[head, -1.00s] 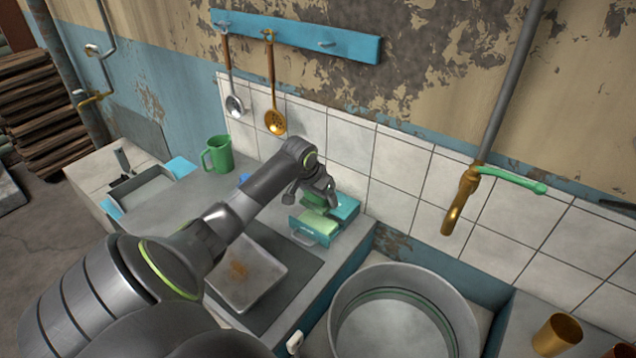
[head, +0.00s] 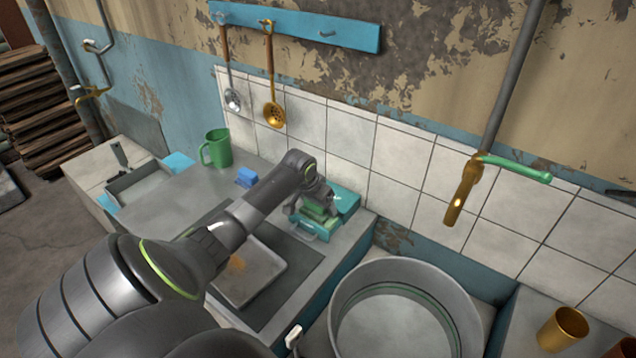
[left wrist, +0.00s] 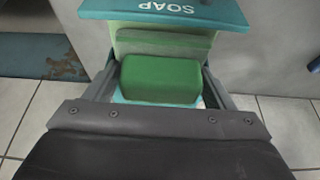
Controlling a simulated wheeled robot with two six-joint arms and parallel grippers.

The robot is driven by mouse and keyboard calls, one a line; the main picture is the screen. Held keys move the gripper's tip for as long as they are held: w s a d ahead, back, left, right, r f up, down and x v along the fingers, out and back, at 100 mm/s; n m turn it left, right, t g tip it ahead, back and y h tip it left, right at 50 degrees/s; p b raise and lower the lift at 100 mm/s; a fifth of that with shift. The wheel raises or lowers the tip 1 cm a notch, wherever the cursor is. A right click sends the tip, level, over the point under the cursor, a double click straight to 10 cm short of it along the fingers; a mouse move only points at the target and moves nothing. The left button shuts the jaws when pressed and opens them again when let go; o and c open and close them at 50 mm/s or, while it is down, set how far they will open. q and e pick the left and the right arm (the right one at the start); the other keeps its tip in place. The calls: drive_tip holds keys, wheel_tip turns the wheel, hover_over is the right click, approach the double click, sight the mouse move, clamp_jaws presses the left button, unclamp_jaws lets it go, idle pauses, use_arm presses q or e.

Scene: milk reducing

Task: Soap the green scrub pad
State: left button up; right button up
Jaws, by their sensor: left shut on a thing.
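My left gripper (head: 317,200) is shut on the green scrub pad (left wrist: 160,80), which sits between its two fingers in the left wrist view. The box, marked SOAP (left wrist: 200,12), stands on the counter against the tiled wall. Pale green soap (left wrist: 165,44) shows just beyond the pad. I cannot tell whether the pad touches it. My right gripper is not in view.
A stained tray (head: 278,263) lies in front of the box. A blue block (head: 246,177) and a green mug (head: 217,149) stand left on the counter. A large round basin (head: 349,308) is to the right, below a brass tap (head: 463,193).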

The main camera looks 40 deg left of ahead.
use_arm(q)
drive_tip(key=shift+f, duration=0.5)
idle(0.8)
drive_tip(key=shift+s+f, duration=0.1)
idle(1.9)
wheel_tip(320, 180, up, 7)
drive_tip(key=p, duration=0.8)
drive_tip(key=shift+p, duration=0.35)
idle(0.4)
